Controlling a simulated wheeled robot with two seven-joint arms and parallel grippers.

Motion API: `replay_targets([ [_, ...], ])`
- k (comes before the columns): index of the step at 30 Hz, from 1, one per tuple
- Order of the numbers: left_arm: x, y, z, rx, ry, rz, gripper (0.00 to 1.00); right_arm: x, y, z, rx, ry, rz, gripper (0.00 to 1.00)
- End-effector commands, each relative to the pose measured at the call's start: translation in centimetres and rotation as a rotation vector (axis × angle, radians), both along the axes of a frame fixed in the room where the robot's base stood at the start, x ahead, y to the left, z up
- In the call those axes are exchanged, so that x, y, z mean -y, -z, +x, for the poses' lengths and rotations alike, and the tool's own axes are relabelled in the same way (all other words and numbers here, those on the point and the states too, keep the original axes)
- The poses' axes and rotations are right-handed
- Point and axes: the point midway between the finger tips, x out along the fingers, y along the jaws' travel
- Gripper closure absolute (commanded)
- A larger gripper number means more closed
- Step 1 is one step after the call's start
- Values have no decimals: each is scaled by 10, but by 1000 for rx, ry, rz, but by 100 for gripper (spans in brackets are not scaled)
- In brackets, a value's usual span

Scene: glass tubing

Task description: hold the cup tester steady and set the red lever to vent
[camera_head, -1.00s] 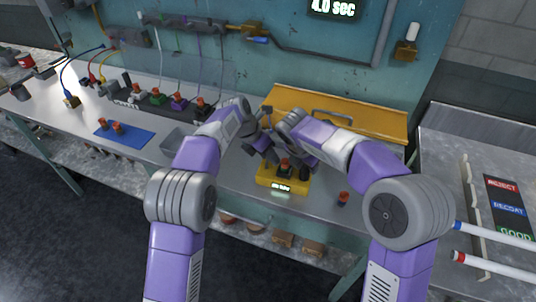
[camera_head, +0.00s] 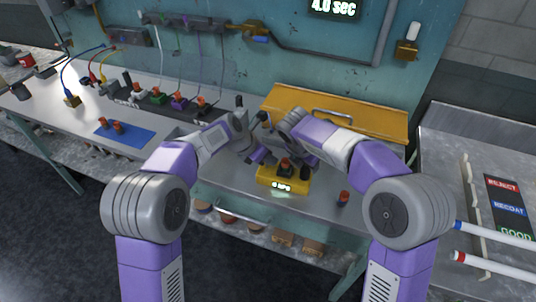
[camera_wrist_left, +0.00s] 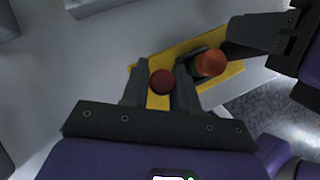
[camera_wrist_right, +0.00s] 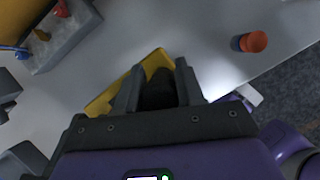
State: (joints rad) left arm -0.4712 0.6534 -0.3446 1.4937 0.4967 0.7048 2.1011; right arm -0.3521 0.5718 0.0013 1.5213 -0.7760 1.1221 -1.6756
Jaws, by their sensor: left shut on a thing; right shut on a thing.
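The yellow cup tester (camera_head: 270,182) sits near the bench's front edge, its lit display (camera_head: 281,187) facing me; the small text seems to read 0 kPa. A cup with an orange-red top (camera_head: 285,162) stands in its middle; it also shows in the left wrist view (camera_wrist_left: 211,62). My left gripper (camera_wrist_left: 162,76) is shut around the red lever, whose round knob (camera_wrist_left: 161,82) shows between the fingers. My right gripper (camera_wrist_right: 159,70) is shut on a black post (camera_wrist_right: 157,92) at the tester's other end. The lever's lower part is hidden.
A loose red-topped cup (camera_head: 343,198) stands right of the tester. A yellow case (camera_head: 375,122) lies behind it. A grey tray (camera_wrist_right: 55,45) is nearby. A blue mat (camera_head: 125,135) with cups and a dark rack (camera_head: 125,103) are left. A sorting table (camera_head: 465,150) is right.

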Motion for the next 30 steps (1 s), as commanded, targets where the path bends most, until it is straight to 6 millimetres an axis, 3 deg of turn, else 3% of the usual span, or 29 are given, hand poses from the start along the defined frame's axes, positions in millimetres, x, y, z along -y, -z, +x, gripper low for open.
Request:
replay_targets([
  [15, -4, 2, -11, 240, -4, -88, 100, -1, 0, 0, 0, -3, 1, 100],
  [30, -4, 3, -17, 346, 0, -114, 100, -2, 0, 0, 1, -6, 2, 100],
])
